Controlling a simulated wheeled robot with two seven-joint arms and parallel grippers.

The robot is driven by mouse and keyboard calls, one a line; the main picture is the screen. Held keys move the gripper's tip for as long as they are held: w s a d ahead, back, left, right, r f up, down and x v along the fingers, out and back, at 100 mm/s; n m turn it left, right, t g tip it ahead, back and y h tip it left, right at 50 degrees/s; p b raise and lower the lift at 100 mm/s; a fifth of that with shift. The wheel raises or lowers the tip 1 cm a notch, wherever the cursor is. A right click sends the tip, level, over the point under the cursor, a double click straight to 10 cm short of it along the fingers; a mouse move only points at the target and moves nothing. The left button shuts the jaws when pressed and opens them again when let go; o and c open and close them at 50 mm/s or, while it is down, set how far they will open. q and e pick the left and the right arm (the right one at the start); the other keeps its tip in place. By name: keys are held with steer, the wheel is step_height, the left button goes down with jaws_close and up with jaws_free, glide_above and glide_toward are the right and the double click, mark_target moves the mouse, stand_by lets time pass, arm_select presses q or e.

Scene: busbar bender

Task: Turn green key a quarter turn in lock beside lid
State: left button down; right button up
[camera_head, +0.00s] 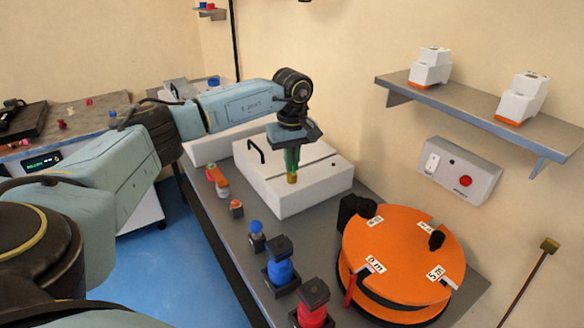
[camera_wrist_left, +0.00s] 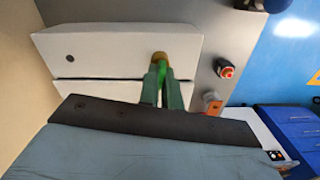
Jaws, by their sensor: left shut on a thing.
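The green key (camera_wrist_left: 163,72) shows as a brighter green strip between the darker green fingers of my left gripper (camera_head: 292,170), which is shut on it. The gripper also shows in the left wrist view (camera_wrist_left: 161,80). It points down at the front of the white box (camera_head: 300,203). A brass-coloured round piece (camera_head: 292,179), apparently the lock, sits right at the fingertips; it also shows in the left wrist view (camera_wrist_left: 160,57). The fingers hide most of the key, so I cannot tell its turn angle. The lid (camera_head: 262,160) has a black handle (camera_head: 256,151) and looks closed. My right gripper is out of view.
An orange round machine (camera_head: 400,245) stands on the grey bench at right. A shelf (camera_head: 480,115) and a switch box (camera_head: 459,171) are on the wall.

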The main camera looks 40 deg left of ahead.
arm_select(q)
steer(key=shift+m, duration=1.7)
arm_select(e)
steer(key=shift+d+r, duration=0.2)
steer(key=shift+d, duration=0.4)
